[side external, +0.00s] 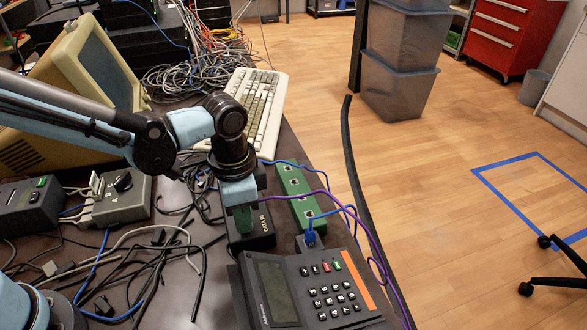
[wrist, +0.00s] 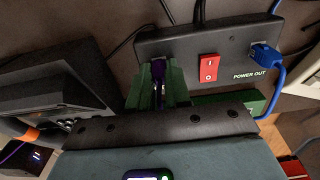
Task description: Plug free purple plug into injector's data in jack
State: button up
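The injector is a dark box (side external: 262,238) lettered DATA IN in the side view, beside the phone. In the wrist view the injector (wrist: 185,43) shows a red rocker switch and a POWER OUT jack filled by a blue plug (wrist: 264,54). My gripper (wrist: 158,88) has green fingers closed around the purple plug (wrist: 158,72), whose far end is at the injector's near edge, left of the switch. The data in jack is hidden behind plug and fingers, so I cannot tell whether the plug is in it. In the side view my gripper (side external: 241,220) is right over the injector.
The purple cable (side external: 340,207) runs right over the table edge. Loose cables (side external: 150,250) cover the left.

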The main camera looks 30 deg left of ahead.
jog(key=o, duration=0.4)
jog(key=shift+r, duration=0.1)
notch_tip(320, 180, up, 12)
jog(key=s+a+f+n+t, duration=0.1)
jog(key=a+n+t, duration=0.1)
jog(key=a, duration=0.3)
jog(key=s+a+f+n+t, duration=0.1)
jog(key=a+n+t, duration=0.1)
jog(key=a+n, duration=0.2)
jog(key=s+a+f+n+t, duration=0.1)
jog(key=s+a+n+t, duration=0.1)
jog(key=a, duration=0.6)
jog(key=shift+a+n+t, duration=0.1)
jog(key=shift+n+t, duration=0.4)
jog(key=shift+t, duration=0.1)
